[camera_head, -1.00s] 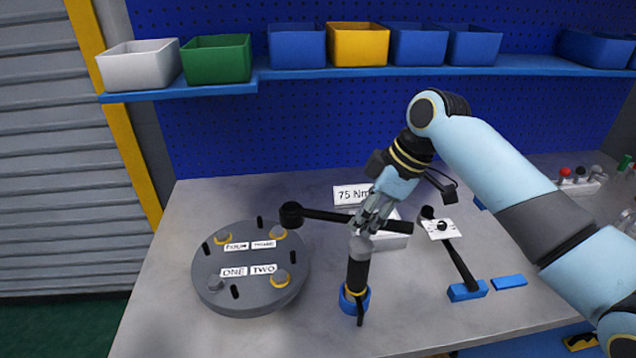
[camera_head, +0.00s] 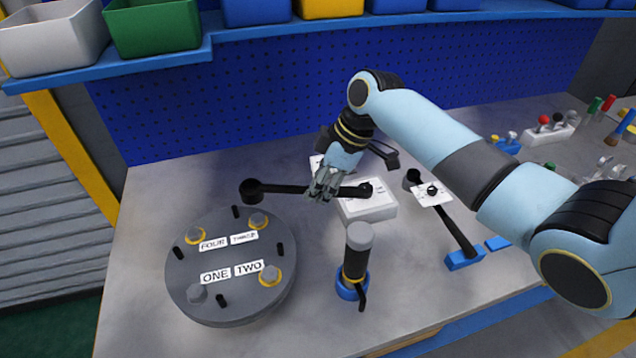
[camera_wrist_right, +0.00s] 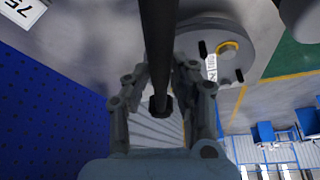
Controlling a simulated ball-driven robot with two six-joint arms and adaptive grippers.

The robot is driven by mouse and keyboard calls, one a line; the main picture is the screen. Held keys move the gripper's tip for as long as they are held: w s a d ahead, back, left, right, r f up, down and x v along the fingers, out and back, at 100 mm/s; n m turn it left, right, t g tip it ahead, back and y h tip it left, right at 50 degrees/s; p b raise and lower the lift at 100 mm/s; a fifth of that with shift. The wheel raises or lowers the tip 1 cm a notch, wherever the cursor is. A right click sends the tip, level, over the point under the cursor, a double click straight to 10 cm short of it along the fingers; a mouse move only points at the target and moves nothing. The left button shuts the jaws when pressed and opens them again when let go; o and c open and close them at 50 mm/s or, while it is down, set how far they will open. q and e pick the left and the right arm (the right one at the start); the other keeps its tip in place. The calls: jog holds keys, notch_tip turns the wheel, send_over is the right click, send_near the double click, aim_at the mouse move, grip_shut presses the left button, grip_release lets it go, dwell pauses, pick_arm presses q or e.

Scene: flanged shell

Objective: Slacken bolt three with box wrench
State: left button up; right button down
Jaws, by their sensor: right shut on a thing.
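My right gripper (camera_head: 323,190) is shut on the handle of a long black wrench (camera_head: 290,188). The wrench lies roughly level, its ring end (camera_head: 255,191) to the left, near bolt three in the picture and apparently above it. The grey round flange (camera_head: 230,305) carries labels ONE, TWO, THREE and FOUR. Bolt three (camera_head: 258,221) sits at its back right with a yellow ring around it. In the right wrist view the wrench shaft (camera_wrist_right: 158,50) runs between the fingers, and part of the flange (camera_wrist_right: 228,30) shows. My left gripper is out of view.
A black tool with a grey top (camera_head: 357,255) stands in a blue holder right of the flange. A white box (camera_head: 372,208) is behind it. A black bar tool (camera_head: 455,228) lies farther right, with a white card (camera_head: 432,192). Bins (camera_head: 155,28) line the shelf above.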

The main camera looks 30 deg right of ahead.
jog(key=shift+f+b, duration=0.5)
jog(key=shift+f, duration=0.3)
jog(key=shift+f+b, duration=0.3)
jog(key=shift+f, duration=0.15)
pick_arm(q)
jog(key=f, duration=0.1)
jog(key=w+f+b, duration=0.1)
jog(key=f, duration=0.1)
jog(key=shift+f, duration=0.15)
pick_arm(e)
notch_tip(320, 180, down, 2)
jog(key=shift+f, duration=0.2)
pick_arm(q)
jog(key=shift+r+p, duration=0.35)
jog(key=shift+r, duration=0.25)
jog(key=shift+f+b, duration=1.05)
pick_arm(e)
jog(key=shift+f, duration=1.35)
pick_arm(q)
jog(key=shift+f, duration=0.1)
pick_arm(e)
jog(key=shift+w, duration=0.1)
